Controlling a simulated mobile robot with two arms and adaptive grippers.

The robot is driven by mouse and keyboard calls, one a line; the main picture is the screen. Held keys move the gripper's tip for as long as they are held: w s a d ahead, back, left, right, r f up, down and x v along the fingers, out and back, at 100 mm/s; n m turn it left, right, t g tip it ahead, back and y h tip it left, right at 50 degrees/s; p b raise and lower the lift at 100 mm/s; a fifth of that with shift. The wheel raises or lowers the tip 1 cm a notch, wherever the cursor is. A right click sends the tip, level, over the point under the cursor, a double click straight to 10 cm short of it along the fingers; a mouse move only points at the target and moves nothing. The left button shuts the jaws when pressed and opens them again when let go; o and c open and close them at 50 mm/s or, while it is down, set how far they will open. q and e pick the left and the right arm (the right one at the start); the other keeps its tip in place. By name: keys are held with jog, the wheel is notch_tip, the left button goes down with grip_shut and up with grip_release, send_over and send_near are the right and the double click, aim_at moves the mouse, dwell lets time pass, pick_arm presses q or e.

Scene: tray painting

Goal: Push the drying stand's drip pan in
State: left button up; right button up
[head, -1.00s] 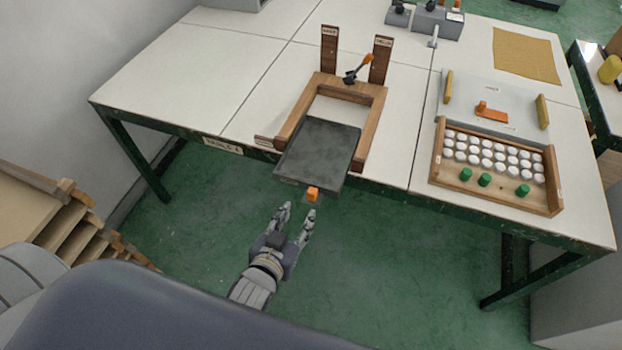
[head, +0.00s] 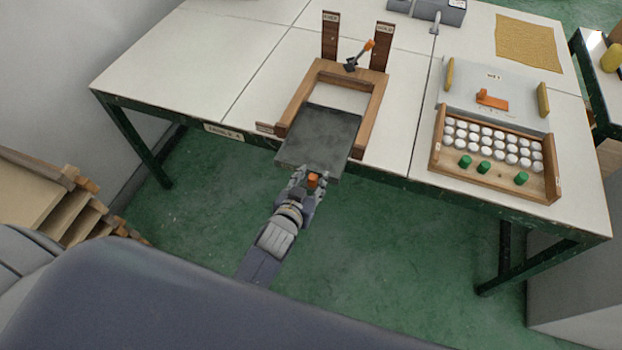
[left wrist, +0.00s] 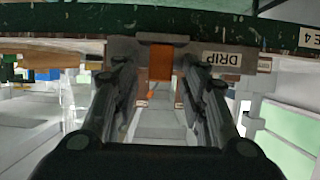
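The dark grey drip pan (head: 320,138) lies in the drying stand's wooden frame (head: 369,118) and sticks out past the table's front edge. An orange handle (head: 312,180) sits on its front. In the left wrist view, the pan's front panel (left wrist: 205,58) carries a label reading DRIP, and the orange handle (left wrist: 160,62) hangs between my fingers. My left gripper (head: 307,179) is at the handle, with one finger on each side. In the left wrist view, my left gripper (left wrist: 156,72) is open, with gaps showing between fingers and handle. My right gripper is not in view.
The stand has two upright wooden posts (head: 330,36) and an orange-tipped lever (head: 358,55) at its back. A wooden tray (head: 500,190) with white and green pegs stands to the right. The white tabletop (head: 200,70) is clear on the left.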

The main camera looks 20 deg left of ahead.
aim_at(326, 154)
pick_arm(q)
grip_shut()
jog(key=w+b, duration=0.1)
jog(key=w, duration=0.5)
jog(key=w+b, duration=0.1)
jog(key=w, duration=0.4)
jog(key=shift+w+d, duration=0.2)
jog(key=shift+w, duration=0.45)
jog(key=shift+r, duration=0.15)
jog(key=shift+c, duration=0.5)
grip_release()
jog(key=shift+o, duration=0.5)
jog(key=shift+w, duration=0.2)
